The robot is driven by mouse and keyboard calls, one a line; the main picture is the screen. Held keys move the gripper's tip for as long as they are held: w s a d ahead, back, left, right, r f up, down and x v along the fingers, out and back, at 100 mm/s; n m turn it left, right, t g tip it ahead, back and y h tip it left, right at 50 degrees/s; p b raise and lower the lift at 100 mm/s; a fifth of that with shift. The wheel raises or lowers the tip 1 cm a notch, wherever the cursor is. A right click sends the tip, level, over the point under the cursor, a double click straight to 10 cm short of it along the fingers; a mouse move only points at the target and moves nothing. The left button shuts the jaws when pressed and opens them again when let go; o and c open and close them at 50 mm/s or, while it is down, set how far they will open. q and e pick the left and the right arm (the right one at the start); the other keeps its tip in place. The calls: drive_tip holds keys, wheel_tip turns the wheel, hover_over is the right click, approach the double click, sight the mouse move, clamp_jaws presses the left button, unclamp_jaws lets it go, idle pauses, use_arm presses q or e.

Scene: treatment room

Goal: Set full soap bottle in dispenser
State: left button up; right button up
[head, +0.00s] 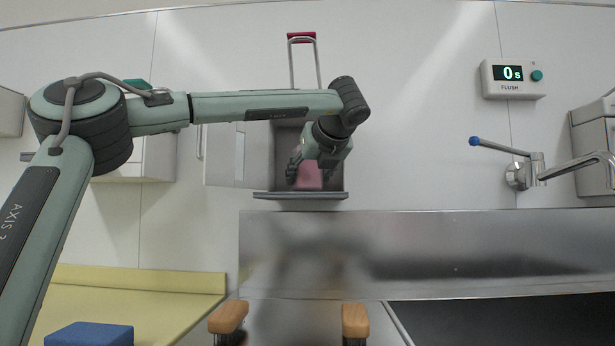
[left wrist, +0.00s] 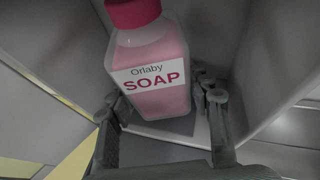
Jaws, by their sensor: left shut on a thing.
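The soap bottle (head: 310,177) is inside the open dispenser (head: 343,195) on the wall. In the left wrist view the bottle (left wrist: 152,65) holds pink soap, with a crimson cap and a label reading "Orlaby SOAP". It looks tilted in that picture, close to the pale floor of the box. My left gripper (head: 302,171) reaches into the dispenser and is shut on the bottle; its fingers (left wrist: 160,103) lie on either side of the lower bottle. The dispenser's door (head: 224,156) stands open to the left. My right gripper is not in view.
A lever with a red grip (head: 302,37) rises above the dispenser. A steel splashback (head: 440,240) lies below it, with two wooden-topped brushes (head: 228,317) in front. A tap (head: 530,172) and a flush display reading 0 s (head: 512,78) are at right. A blue block (head: 90,335) is lower left.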

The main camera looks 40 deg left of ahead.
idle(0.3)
use_arm(q)
drive_tip(key=o, duration=1.6)
drive_tip(key=shift+c, duration=0.2)
drive_tip(key=shift+f, duration=0.15)
drive_tip(key=shift+d, duration=0.1)
drive_tip(key=v, duration=1.1)
drive_tip(key=shift+d, duration=0.1)
drive_tip(key=shift+s+d+r, duration=0.25)
drive_tip(key=shift+r, duration=0.1)
